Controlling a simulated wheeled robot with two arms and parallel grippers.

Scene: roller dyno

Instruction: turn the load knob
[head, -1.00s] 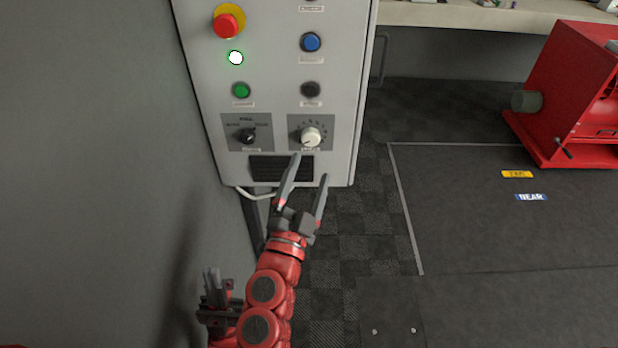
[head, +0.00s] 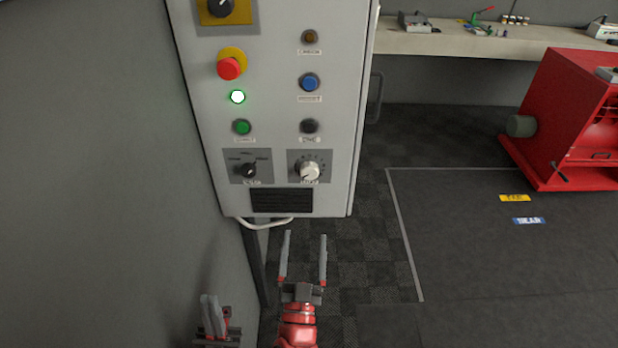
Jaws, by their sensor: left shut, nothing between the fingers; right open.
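The load knob appears to be the white round knob (head: 309,171) on a dark square plate at the lower right of the grey control cabinet (head: 335,180); its label is too blurred to read. My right gripper (head: 305,238) is open and empty, below the knob and apart from it in the picture, its two fingers pointing up towards the cabinet's lower edge. My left gripper (head: 209,298) is shut and empty at the bottom left, near the wall.
A black selector knob (head: 248,171) sits left of the white knob, with a dark vent (head: 281,200) below. Above are a red stop button (head: 229,68), a green button (head: 242,127) and a blue button (head: 309,82). A red machine (head: 570,120) stands at the right.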

